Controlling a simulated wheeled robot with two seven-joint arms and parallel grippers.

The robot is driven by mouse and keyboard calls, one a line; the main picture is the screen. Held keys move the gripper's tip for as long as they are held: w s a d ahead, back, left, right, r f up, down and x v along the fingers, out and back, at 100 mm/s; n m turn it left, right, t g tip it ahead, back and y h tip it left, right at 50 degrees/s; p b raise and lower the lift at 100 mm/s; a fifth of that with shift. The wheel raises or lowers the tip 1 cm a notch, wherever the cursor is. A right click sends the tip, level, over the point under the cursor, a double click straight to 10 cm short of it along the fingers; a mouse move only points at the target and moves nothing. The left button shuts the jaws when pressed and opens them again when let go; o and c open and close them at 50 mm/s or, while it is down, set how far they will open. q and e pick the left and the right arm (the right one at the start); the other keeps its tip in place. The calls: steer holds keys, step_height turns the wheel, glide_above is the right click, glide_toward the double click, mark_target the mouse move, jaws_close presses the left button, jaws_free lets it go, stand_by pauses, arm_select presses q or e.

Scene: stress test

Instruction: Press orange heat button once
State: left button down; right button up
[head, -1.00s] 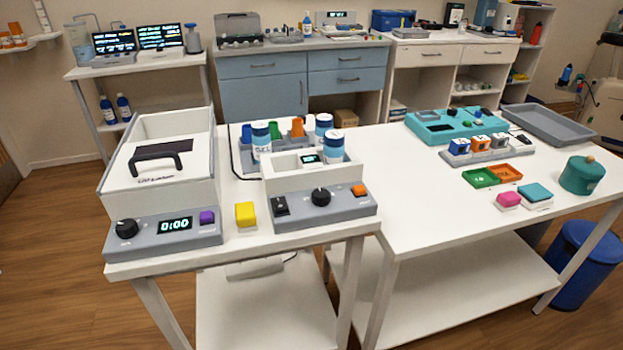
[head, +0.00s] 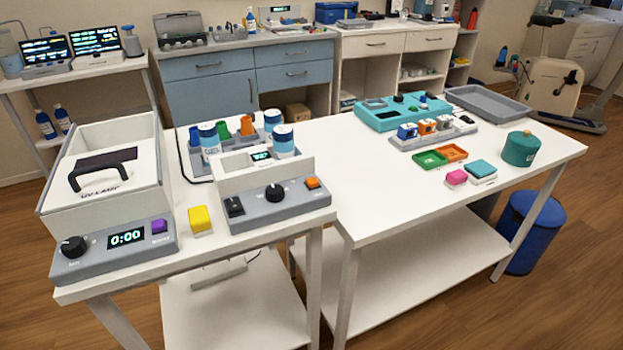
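The orange heat button (head: 312,183) sits at the right end of the sloped grey front panel of a white heater unit (head: 268,206) in the head view. The same panel carries a black round knob (head: 274,193) in the middle and a black rocker switch (head: 234,206) at the left. A small lit display (head: 261,155) shows on the unit's white body; its reading is too small to tell. Neither of my grippers is in view.
A white box with a black handle (head: 102,168) stands left, its panel reading 0:00 beside a purple button (head: 159,226). A yellow block (head: 200,220) lies between the units. Bottles (head: 209,138) stand behind the heater. The right table (head: 400,200) has free room in front.

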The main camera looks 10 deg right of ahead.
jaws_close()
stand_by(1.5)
